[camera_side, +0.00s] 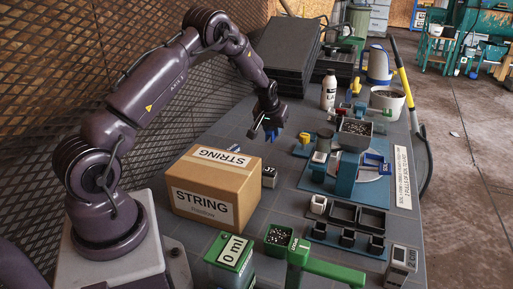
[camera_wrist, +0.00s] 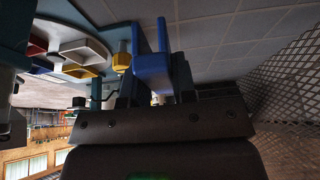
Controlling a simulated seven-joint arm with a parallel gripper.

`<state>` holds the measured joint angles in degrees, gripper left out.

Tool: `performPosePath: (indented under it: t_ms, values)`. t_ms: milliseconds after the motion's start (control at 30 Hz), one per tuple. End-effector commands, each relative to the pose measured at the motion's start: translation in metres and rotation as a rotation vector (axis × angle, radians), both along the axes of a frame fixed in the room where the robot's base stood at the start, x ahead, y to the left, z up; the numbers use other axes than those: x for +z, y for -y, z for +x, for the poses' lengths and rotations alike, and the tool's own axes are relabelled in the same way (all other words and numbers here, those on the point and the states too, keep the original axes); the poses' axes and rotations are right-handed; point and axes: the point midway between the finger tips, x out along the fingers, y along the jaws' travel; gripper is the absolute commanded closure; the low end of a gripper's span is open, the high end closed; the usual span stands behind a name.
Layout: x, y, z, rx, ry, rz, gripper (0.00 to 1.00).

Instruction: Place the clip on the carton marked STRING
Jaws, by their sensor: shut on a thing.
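The brown carton marked STRING (camera_side: 202,207) stands closed on the bench in front of my arm, with a STRING label on its front and on its top. My gripper (camera_side: 268,128) is in the air behind and to the right of the carton, apart from it. It is shut on a blue clip (camera_side: 271,136), of which only a small part shows in the side view. In the wrist view the blue clip (camera_wrist: 152,68) stands out from between the fingers of my gripper (camera_wrist: 155,98). The carton cannot be made out in the wrist view.
A blue mixer stand with a soil tray (camera_side: 355,130) is right of my gripper. A white bucket (camera_side: 387,102) and a bottle (camera_side: 328,92) stand behind.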

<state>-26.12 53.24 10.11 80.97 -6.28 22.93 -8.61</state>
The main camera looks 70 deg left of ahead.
Motion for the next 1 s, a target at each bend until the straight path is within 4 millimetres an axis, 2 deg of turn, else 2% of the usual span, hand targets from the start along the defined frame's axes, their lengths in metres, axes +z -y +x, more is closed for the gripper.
performPosePath:
  t_ms: [133,233,300,367,500,567,700,867,1000]
  values:
    - [0.043,0.013,0.021,-0.037,0.009,0.005,0.97]
    - [0.086,0.034,0.033,-0.079,0.012,0.005,0.97]
    - [0.119,0.055,0.033,-0.117,0.013,0.004,0.97]
    - [0.142,0.075,0.026,-0.128,0.01,0.002,0.97]
    - [0.181,0.116,-0.001,-0.089,0.006,0.001,0.97]
    - [0.192,0.132,-0.017,-0.053,0.005,0.0,0.97]
    - [0.212,0.165,-0.061,0.065,0.004,0.0,0.97]
    - [0.22,0.194,-0.119,0.252,0.003,0.003,0.97]
    - [0.217,0.213,-0.175,0.465,0.003,0.005,0.97]
